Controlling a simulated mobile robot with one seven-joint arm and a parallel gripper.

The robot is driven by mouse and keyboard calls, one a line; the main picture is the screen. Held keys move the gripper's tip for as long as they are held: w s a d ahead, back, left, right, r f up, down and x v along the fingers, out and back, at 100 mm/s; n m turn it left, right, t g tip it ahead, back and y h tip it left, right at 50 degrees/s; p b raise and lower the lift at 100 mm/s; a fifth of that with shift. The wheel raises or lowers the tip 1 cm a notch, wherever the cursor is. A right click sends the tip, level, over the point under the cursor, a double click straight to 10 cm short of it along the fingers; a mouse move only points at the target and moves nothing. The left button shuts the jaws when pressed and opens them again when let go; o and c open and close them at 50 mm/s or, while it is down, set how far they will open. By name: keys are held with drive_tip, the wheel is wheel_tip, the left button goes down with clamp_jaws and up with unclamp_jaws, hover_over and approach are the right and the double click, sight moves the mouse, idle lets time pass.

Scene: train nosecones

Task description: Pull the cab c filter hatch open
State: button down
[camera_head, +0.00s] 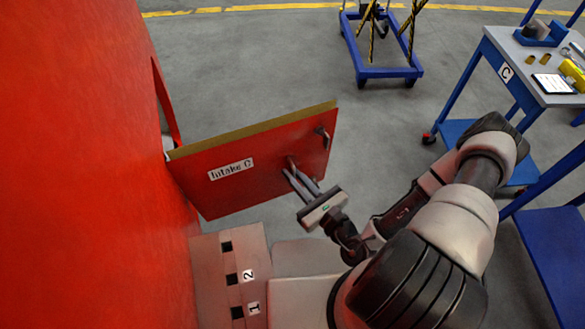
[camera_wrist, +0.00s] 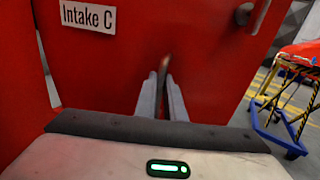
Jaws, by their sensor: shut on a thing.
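The red hatch (camera_head: 250,160) with the label "Intake C" stands swung out from the red cab wall (camera_head: 80,160), hinged at its left edge. It also fills much of the wrist view (camera_wrist: 130,70). My gripper (camera_head: 292,172) is at the hatch's outer face, right of the label. In the wrist view its fingers (camera_wrist: 164,82) are close together around a small, thin handle (camera_wrist: 164,62), mostly hidden between them. A dark bar handle (camera_head: 322,136) sits near the hatch's free edge, apart from my fingers; it also shows in the wrist view (camera_wrist: 259,14).
A step block (camera_head: 212,265) marked 1 and 2 lies below the hatch. A blue workbench (camera_head: 550,80) with tools and a C sign stands at right. A blue cart (camera_head: 385,72) stands at the back. Grey floor (camera_head: 240,70) beyond the hatch is clear.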

drive_tip(key=shift+s, duration=0.65)
drive_tip(key=c, duration=1.8)
unclamp_jaws()
drive_tip(key=shift+c, duration=0.2)
drive_tip(key=shift+d, duration=0.1)
drive_tip(key=v, duration=1.2)
drive_tip(key=shift+b, duration=0.45)
drive_tip(key=shift+r, duration=0.2)
